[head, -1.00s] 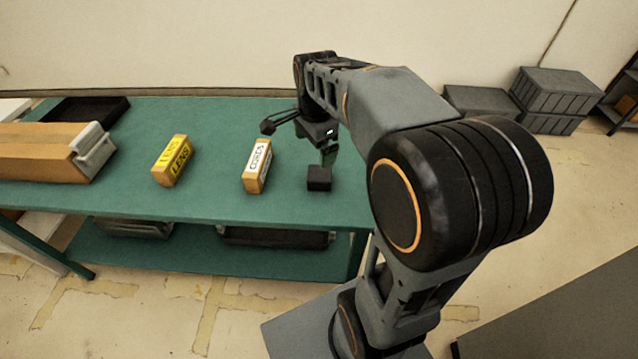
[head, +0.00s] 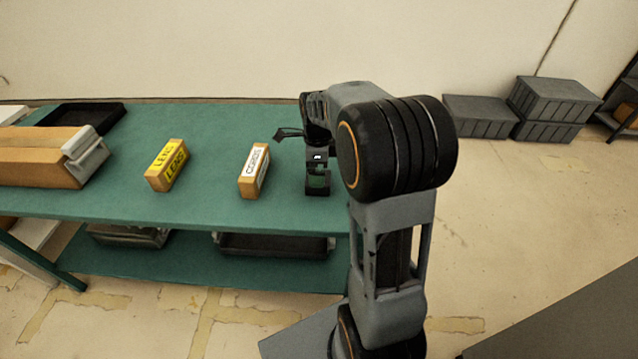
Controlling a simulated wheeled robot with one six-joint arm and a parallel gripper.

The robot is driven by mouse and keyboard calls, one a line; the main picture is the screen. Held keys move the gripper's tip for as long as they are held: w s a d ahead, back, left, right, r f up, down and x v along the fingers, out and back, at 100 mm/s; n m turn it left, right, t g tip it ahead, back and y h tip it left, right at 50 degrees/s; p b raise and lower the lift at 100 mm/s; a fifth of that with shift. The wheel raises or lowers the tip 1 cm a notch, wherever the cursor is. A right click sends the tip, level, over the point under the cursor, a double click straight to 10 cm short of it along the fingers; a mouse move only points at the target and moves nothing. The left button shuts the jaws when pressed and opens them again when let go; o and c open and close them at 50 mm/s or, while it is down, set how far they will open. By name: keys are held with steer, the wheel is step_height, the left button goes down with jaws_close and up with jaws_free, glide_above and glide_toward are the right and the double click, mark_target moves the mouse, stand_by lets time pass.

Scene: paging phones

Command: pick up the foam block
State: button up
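The small black block, which I take as the foam block (head: 318,190), sits on the green table near its front right edge. My gripper (head: 318,181) points down right over it, with its fingers apart at the block's sides and green showing between them above the block. The fingers and block are both dark, so I cannot tell whether the fingers touch it. The block appears to rest on the table.
A white-labelled box (head: 254,171) stands close to the left of my gripper. A yellow-labelled box (head: 167,166), a large brown carton (head: 38,158) and a black tray (head: 82,117) are further left on the green table (head: 215,130). Grey crates (head: 553,100) stand on the floor behind right.

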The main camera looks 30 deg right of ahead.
mark_target(324, 191)
steer(key=shift+f+b, duration=0.3)
steer(key=shift+f, duration=2.35)
steer(key=c, duration=0.9)
steer(key=shift+r, duration=0.1)
